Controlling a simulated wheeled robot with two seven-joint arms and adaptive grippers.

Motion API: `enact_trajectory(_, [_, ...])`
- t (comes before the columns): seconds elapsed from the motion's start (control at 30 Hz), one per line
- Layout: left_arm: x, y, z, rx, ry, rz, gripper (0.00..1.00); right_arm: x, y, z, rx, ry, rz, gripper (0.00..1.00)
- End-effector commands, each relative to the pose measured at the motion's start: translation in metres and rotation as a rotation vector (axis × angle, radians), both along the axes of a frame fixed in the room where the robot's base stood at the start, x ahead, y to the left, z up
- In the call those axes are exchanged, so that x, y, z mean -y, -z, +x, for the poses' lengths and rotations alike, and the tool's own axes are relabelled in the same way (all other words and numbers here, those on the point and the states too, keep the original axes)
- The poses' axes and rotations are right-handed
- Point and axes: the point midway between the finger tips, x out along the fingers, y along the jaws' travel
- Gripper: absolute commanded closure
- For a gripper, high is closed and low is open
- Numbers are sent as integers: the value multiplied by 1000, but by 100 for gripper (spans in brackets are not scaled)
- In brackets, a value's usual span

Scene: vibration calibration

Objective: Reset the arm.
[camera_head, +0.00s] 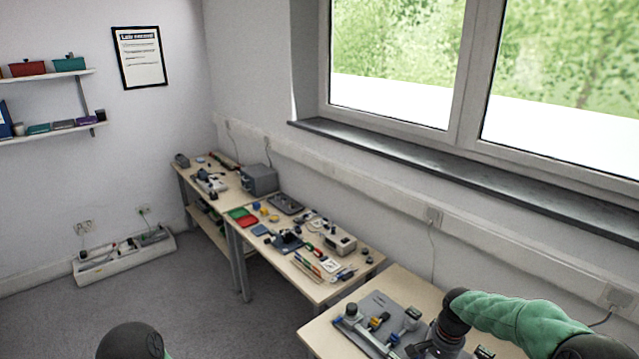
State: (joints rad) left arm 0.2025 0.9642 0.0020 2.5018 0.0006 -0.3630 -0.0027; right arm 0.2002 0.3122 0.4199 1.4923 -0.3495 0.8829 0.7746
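My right arm (520,318), in a green sleeve, reaches in from the lower right. Its dark wrist bends down over the nearest table (405,281). My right gripper (432,348) is at the bottom edge of the view, low over or beside a grey plate (378,305) with several small devices. Its fingers are too small and dark to tell open from shut, or whether it touches anything. A dark rounded part of my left arm (130,341), with a bit of green, shows at the bottom left. My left gripper is out of view.
A middle table (318,293) holds many small parts, tools and a red tray (246,221). A farther table holds a grey box (259,179). The grey floor (200,305) at lower left is clear.

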Motion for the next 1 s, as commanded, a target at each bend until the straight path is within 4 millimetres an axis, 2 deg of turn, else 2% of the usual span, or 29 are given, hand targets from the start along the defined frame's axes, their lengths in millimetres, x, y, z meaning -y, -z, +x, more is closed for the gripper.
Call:
enact_trajectory(0.27, [0, 0, -1, -2, 1, 0, 46, -49, 80, -29, 6, -133, 102, 46])
enact_trajectory(0.37, [0, 0, -1, -2, 1, 0, 46, -77, 122, -55, 15, -198, 157, 46])
enact_trajectory(0.5, [0, 0, -1, -2, 1, 0, 46, -118, 176, -105, 38, -283, 229, 46])
enact_trajectory(0.6, [0, 0, -1, -2, 1, 0, 46, -141, 202, -143, 56, -328, 261, 46])
enact_trajectory(0.8, [0, 0, -1, -2, 1, 0, 46, -168, 228, -205, 77, -391, 280, 46])
enact_trajectory(1.0, [0, 0, -1, -2, 1, 0, 46, -181, 238, -254, 82, -437, 276, 46])
